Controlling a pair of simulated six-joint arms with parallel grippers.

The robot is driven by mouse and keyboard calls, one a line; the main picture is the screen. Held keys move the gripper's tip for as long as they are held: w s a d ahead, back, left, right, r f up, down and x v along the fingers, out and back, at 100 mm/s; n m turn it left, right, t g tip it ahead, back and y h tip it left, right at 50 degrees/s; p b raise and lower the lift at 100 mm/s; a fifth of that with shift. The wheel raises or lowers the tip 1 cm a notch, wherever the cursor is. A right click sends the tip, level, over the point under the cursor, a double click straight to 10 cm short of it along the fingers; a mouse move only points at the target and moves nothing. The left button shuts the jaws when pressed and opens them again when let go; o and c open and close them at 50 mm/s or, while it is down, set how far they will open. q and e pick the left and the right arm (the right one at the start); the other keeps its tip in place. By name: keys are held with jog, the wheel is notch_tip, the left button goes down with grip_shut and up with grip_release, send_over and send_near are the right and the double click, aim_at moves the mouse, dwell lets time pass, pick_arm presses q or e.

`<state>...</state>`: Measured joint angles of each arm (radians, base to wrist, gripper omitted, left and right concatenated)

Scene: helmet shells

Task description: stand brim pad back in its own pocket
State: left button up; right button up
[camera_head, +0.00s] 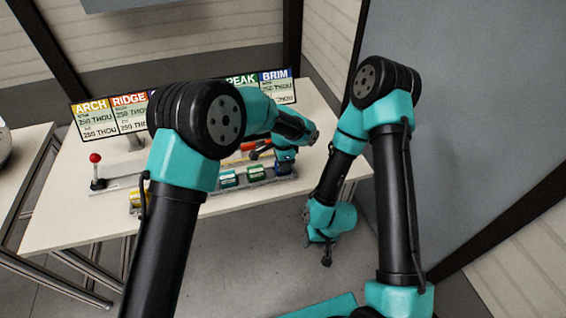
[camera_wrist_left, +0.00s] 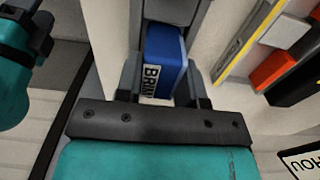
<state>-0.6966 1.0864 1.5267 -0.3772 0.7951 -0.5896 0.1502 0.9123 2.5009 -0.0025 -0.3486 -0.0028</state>
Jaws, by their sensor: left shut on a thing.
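The brim pad (camera_wrist_left: 163,62) is a blue block with a white BRIM label. In the left wrist view it sits between the two fingers of my left gripper (camera_wrist_left: 163,75), which is shut on it. In the head view my left gripper (camera_head: 285,160) is at the right end of the grey rack (camera_head: 210,188), with the pad mostly hidden. My right gripper (camera_head: 320,252) hangs off the table's right side, too small to judge its opening.
Yellow (camera_head: 137,198), teal (camera_head: 228,178) and green (camera_head: 256,172) pads stand along the rack. A red-knobbed lever (camera_head: 95,160) is at its left. A sign board (camera_head: 122,112) stands behind, partly hidden by my left arm. The table's front left (camera_head: 70,215) is clear.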

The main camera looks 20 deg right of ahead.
pick_arm(q)
jog(key=shift+f, duration=0.1)
jog(key=o, duration=0.9)
notch_tip(320, 180, up, 12)
jog(key=shift+r, duration=0.15)
dwell(0.3)
dwell(0.5)
